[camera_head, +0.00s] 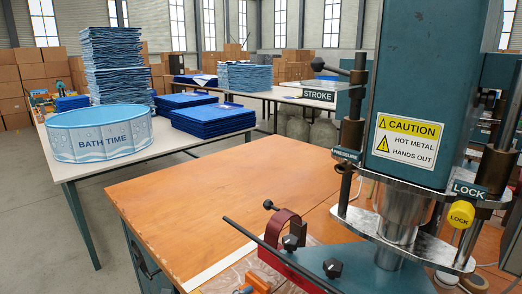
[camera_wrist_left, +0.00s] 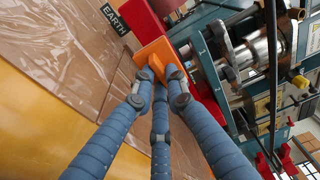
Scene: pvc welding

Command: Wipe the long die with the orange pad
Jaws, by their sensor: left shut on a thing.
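The orange pad (camera_wrist_left: 152,54) is at the top middle of the left wrist view. My left gripper (camera_wrist_left: 158,88) is shut on it, with its blue-grey fingers around the pad's near part. The pad is close beside red parts (camera_wrist_left: 146,18) of the machine. An orange piece that looks like the pad (camera_head: 260,284) also shows at the bottom edge of the head view. I cannot pick out the long die for certain, nor tell whether the pad touches it. My right gripper is in neither view.
The teal welding press (camera_head: 415,85) with a caution label fills the right. A thin black rod (camera_head: 270,250) and a red clamp piece (camera_head: 281,228) stand at its front. A blue bath-time pool (camera_head: 98,135) stands on a table behind.

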